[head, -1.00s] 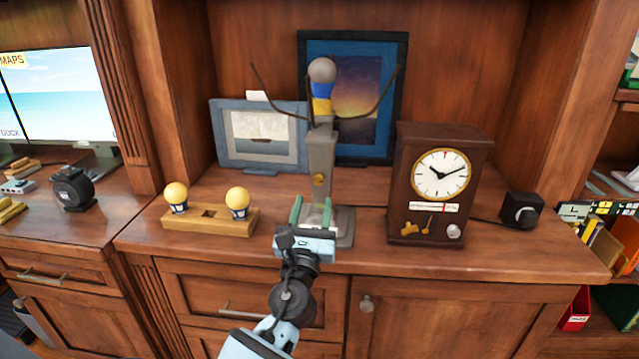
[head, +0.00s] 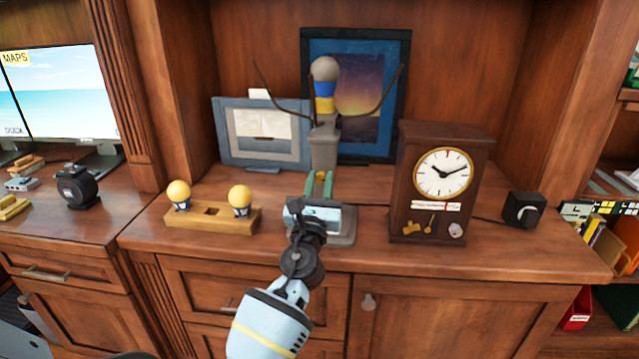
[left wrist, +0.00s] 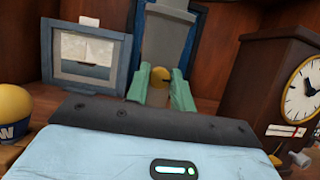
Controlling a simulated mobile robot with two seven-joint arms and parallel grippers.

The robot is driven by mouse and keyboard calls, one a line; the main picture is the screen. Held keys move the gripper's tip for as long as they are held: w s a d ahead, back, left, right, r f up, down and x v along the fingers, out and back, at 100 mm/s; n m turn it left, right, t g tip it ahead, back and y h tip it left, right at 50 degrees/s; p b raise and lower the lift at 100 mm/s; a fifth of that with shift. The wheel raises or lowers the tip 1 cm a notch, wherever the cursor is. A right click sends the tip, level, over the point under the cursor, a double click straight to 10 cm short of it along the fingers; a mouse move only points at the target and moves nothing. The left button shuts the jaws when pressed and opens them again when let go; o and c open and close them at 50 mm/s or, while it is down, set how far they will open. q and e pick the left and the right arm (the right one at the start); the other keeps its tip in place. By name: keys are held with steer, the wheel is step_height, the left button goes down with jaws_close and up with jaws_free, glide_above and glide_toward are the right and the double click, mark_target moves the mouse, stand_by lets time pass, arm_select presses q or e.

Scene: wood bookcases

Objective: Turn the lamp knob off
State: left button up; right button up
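The lamp is a grey post (head: 323,148) with a grey bulb (head: 324,68), a blue and yellow collar and thin curved dark arms, on a grey base (head: 346,238). Its yellow knob (left wrist: 161,77) is on the post's front. In the head view the knob (head: 321,174) is mostly hidden by my left gripper (head: 319,183). My left gripper is open, its two green fingers pointing at the post. In the left wrist view the knob shows in the gap between the fingertips (left wrist: 161,83); I cannot tell whether they touch it. My right gripper is out of view.
A wooden clock (head: 440,185) stands close to the right of the lamp. A wooden holder (head: 196,222) with two yellow bulbs is to the left. Framed pictures stand behind. A black box with a dial (head: 523,210) is at the right.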

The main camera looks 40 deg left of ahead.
arm_select(q)
steer(key=c, duration=0.4)
